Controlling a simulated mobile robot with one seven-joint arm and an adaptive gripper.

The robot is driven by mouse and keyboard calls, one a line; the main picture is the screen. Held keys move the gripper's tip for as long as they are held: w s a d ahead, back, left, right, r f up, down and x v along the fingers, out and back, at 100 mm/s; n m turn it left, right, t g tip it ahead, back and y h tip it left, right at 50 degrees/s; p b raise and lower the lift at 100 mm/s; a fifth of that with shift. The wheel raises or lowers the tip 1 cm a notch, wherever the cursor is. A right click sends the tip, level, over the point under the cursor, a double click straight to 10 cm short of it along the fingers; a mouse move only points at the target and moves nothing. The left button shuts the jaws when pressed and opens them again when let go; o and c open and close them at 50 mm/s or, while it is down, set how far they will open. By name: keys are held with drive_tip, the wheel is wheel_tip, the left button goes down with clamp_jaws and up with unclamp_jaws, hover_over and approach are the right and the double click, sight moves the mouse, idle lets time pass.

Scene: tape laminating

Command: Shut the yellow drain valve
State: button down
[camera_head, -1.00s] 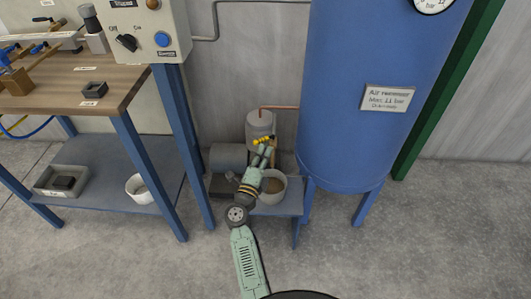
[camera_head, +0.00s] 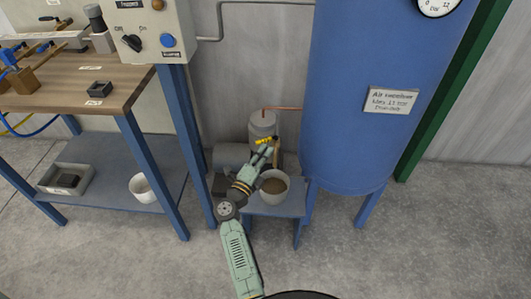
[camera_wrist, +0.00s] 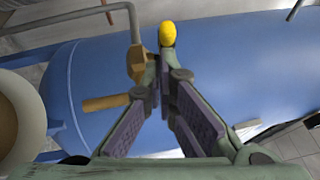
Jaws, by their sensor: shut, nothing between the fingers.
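The yellow drain valve handle (camera_head: 267,140) shows small beside the lower left of the blue air tank. In the wrist view its rounded yellow end (camera_wrist: 167,33) stands just beyond my fingertips, beside a brass valve body (camera_wrist: 137,62). A brass pipe stub (camera_wrist: 105,103) shows below the body. My gripper (camera_head: 266,152) is shut and empty, with its fingertips (camera_wrist: 163,72) together close to the handle. I cannot tell whether they touch it. The fingers hide part of the handle and the valve body.
The blue air tank (camera_head: 350,110) stands on legs right of my gripper. A white bucket (camera_head: 285,190) sits on a low blue stand right below my gripper. A grey cylinder (camera_head: 262,125) with a copper pipe stands behind. A workbench (camera_head: 75,95) is at left; floor is clear at lower right.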

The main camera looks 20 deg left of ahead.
drive_tip(key=shift+w+a+m+h, duration=0.25)
drive_tip(key=shift+w+a+h, duration=0.15)
drive_tip(key=shift+a, duration=0.3)
drive_tip(key=shift+w+a+m+h, duration=0.25)
drive_tip(key=shift+a+h, duration=0.15)
drive_tip(key=shift+a, duration=0.3)
